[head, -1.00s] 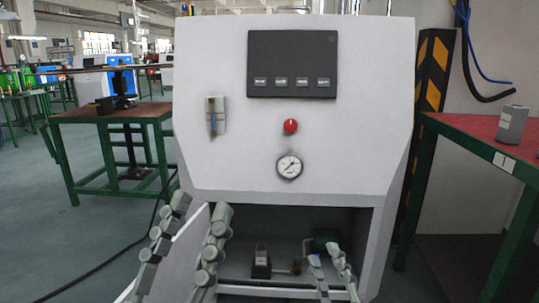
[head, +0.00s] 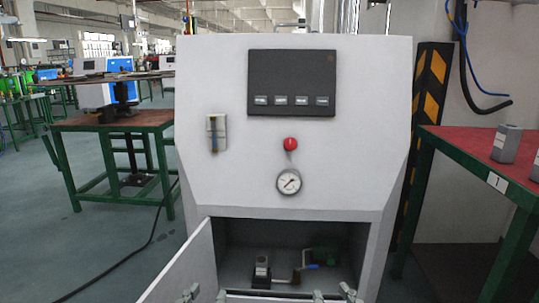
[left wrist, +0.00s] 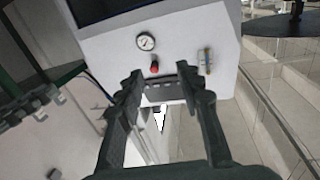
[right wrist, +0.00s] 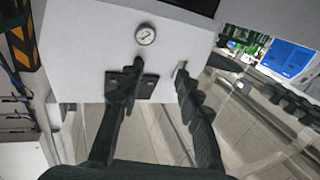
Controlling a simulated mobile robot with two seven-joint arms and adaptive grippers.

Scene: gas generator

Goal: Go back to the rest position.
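Both grippers show only as fingertips at the bottom of the head view. My left gripper (head: 205,294) is in front of the base of the open cabinet door (head: 187,268), with its fingers apart. My right gripper (head: 333,293) is below the open lower compartment, also with its fingers apart. In the left wrist view my left gripper (left wrist: 160,82) is open, with nothing between its fingers. In the right wrist view my right gripper (right wrist: 159,72) is open and empty. Both wrist views face the machine with the gauge.
The white generator cabinet (head: 227,180) stands straight ahead. Its compartment holds a small grey block (head: 261,269) and a blue-handled valve (head: 311,267). A red-topped table (head: 460,147) with grey blocks stands right; a green-framed table (head: 110,122) stands left. Floor at left is mostly clear.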

